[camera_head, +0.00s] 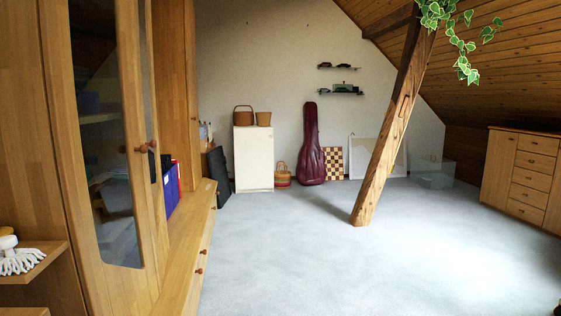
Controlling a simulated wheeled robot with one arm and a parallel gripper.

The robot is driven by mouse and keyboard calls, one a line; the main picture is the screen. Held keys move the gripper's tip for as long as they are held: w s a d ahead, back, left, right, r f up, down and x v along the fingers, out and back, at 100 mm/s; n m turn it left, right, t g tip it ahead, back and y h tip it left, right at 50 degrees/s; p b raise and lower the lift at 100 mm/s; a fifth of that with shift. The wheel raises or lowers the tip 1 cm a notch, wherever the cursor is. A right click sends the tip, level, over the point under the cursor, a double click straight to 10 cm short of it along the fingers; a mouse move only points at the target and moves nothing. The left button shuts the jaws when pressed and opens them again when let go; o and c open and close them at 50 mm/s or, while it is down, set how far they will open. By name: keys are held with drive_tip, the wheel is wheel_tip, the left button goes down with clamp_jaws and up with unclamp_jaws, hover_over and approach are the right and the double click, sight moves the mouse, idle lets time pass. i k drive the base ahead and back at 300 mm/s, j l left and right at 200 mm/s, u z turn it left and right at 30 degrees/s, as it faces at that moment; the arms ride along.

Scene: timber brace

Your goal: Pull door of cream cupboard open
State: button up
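A small cream cupboard (253,160) stands against the far wall, left of the middle of the picture. Its front looks flat and shut, and I cannot make out a handle at this distance. A brown basket (243,115) and a tan pot-like basket (264,118) stand on its top. My gripper is not in this view.
A tall wooden cabinet with a glass door (105,150) and a low drawer unit (200,240) line the left. A slanted timber brace (385,140) meets the carpet right of the middle. A striped basket (283,178) and red guitar case (311,148) stand right of the cupboard. Carpet ahead is clear.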

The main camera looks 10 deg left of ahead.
sight(254, 147)
drive_tip(key=i+j+u, duration=0.25)
drive_tip(key=i, duration=0.3)
drive_tip(key=i+u, duration=0.3)
drive_tip(key=i, duration=0.2)
drive_tip(key=i+u, duration=0.1)
drive_tip(key=i, duration=4)
